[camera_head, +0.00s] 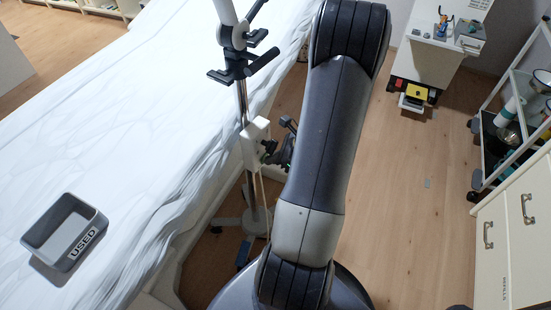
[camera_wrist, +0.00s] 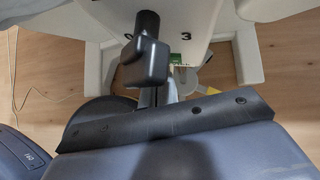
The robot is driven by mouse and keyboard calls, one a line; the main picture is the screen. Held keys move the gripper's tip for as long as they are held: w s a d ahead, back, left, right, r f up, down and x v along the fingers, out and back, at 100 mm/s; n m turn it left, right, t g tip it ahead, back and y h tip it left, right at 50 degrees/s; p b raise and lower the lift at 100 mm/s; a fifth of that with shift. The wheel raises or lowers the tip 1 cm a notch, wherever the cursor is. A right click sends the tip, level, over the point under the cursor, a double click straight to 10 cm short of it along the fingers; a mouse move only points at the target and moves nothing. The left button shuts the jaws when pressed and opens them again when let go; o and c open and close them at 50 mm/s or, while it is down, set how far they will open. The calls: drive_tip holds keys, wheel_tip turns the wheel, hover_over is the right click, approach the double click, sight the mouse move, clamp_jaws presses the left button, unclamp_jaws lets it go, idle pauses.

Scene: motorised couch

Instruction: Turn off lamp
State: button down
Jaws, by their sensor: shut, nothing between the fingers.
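No lamp head or lit bulb can be made out. A tall pole (camera_head: 241,95) stands beside the couch, with black clamps (camera_head: 243,62) high on it and a white block (camera_head: 256,143) lower down. Its upper end is cut off by the top edge. My arm (camera_head: 325,140) crosses the middle of the head view. Dark parts (camera_head: 280,152) show just left of it, partly hidden, and I cannot tell whether they are my gripper. In the wrist view, a dark post with a block (camera_wrist: 147,62) stands before a white panel marked "3" (camera_wrist: 200,30); I cannot make out my fingertips.
The white-covered couch (camera_head: 120,110) fills the left, with a grey tray labelled USED (camera_head: 82,244) on it. A white cabinet (camera_head: 432,60) stands at the back right. A shelved trolley (camera_head: 505,150) and a drawer unit (camera_head: 520,235) line the right.

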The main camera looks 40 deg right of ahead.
drive_tip(key=m+h+b, duration=0.1)
drive_tip(key=a+m+t+b, duration=0.1)
drive_tip(key=b, duration=0.1)
drive_tip(key=shift+w+a+r+m+h, duration=0.1)
drive_tip(key=shift+w+a+m+h, duration=0.05)
drive_tip(key=shift+w+m+h, duration=0.2)
idle(0.5)
